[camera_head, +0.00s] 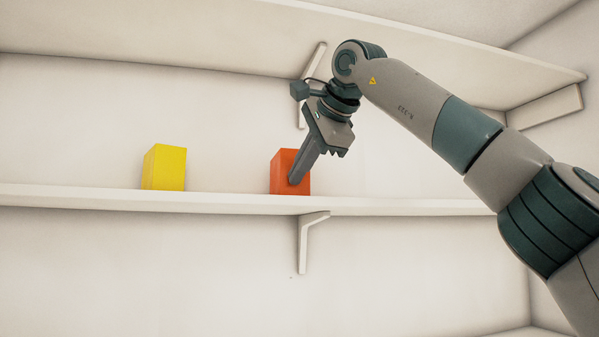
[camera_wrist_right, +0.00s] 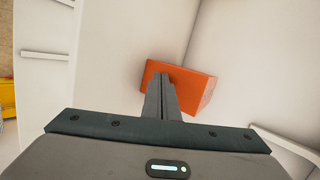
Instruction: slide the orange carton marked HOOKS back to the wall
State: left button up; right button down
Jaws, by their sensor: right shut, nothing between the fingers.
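The orange carton (camera_head: 281,172) stands upright on the lower shelf, near the middle of the head view. No marking on it is readable. My right gripper (camera_head: 294,181) reaches down from the upper right, its shut fingers in front of the carton's front face. In the right wrist view the shut fingers (camera_wrist_right: 160,80) point at the orange carton (camera_wrist_right: 192,84) and overlap it. I cannot tell whether the fingertips touch it. Nothing is held. My left gripper is not in view.
A yellow carton (camera_head: 164,167) stands on the lower shelf (camera_head: 100,197), left of the orange one, with clear shelf between them. An upper shelf (camera_head: 200,42) runs above, close to my right wrist. A bracket (camera_head: 305,240) supports the lower shelf.

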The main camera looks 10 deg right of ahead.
jog(key=shift+w, duration=1.65)
jog(key=shift+w, duration=0.2)
jog(key=shift+w+a, duration=0.1)
jog(key=shift+w, duration=0.2)
jog(key=shift+s+f+b, duration=0.15)
jog(key=shift+s+b, duration=1.65)
jog(key=shift+s, duration=0.95)
jog(key=shift+s+d+b, duration=0.2)
jog(key=shift+s+b, duration=0.3)
jog(key=shift+s, duration=0.8)
